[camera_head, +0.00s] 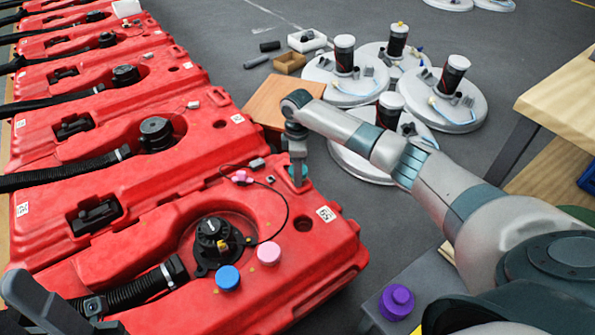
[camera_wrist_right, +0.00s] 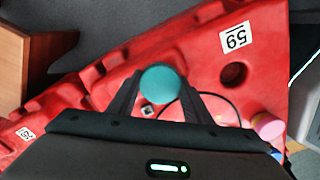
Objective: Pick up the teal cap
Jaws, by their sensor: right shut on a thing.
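The teal cap (camera_wrist_right: 160,84) sits between the two dark fingers of my right gripper (camera_wrist_right: 159,98) in the right wrist view. The fingers are shut on its sides. In the head view my right gripper (camera_head: 298,163) points down at the far right edge of the nearest red tank (camera_head: 330,247), and only a bit of the teal cap (camera_head: 299,172) shows below it. I cannot tell whether the cap touches the tank.
A blue cap (camera_head: 228,278), a pink cap (camera_head: 269,252) and a black fitting (camera_head: 212,240) with a thin looped cable are on the tank. A purple cap (camera_head: 396,301) stands on a grey surface at lower right. White round bases (camera_head: 455,100) stand on the floor beyond.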

